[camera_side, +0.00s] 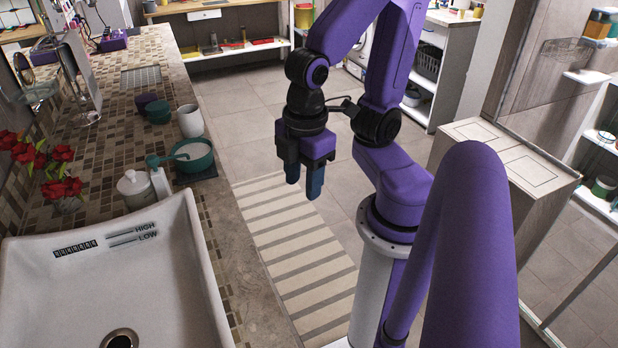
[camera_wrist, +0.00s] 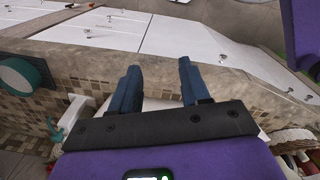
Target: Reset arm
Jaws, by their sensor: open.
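My gripper (camera_side: 303,183) hangs in free air over the floor, to the right of the counter, with its blue fingers pointing down. The fingers stand apart with nothing between them. In the wrist view my gripper (camera_wrist: 158,84) shows both fingers spread and empty, in front of a mosaic-tiled surface. My purple arm is folded above its white column at the right of the side view. Nothing touches the fingers.
The mosaic-tiled counter (camera_side: 120,150) runs along the left. It holds a white sink (camera_side: 60,285), a white lidded jar (camera_side: 136,188), a teal bowl (camera_side: 192,160), a white cup (camera_side: 190,121) and red flowers (camera_side: 62,187). A striped mat (camera_side: 290,240) lies on the floor.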

